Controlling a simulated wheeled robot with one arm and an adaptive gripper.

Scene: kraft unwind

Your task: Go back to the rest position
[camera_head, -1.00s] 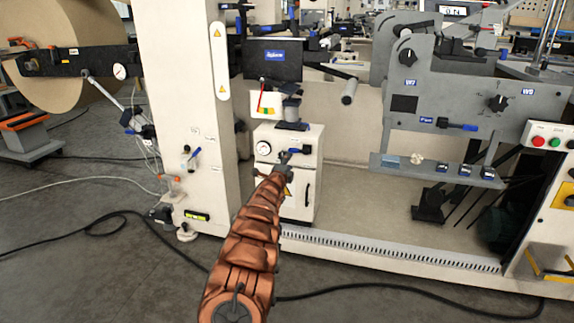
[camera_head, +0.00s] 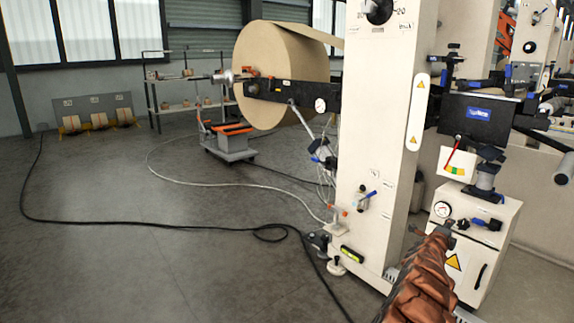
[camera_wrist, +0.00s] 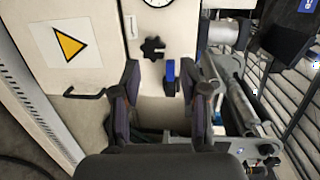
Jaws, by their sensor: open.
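My copper-coloured arm reaches up from the bottom right in the head view. My gripper (camera_head: 438,230) is at its far end, in front of the white cabinet (camera_head: 503,255). In the wrist view my gripper (camera_wrist: 160,82) is open, its two dark fingers apart with nothing held between them. Beyond the fingers are the cabinet's black star knob (camera_wrist: 152,48) and a blue lever (camera_wrist: 170,74). I cannot tell the exact gap between fingers and cabinet.
A white machine column (camera_head: 385,140) stands left of my arm. A large kraft roll (camera_head: 280,75) sits behind it, with an orange-topped cart (camera_head: 228,140) below. A pressure gauge (camera_head: 442,209) is beside my gripper.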

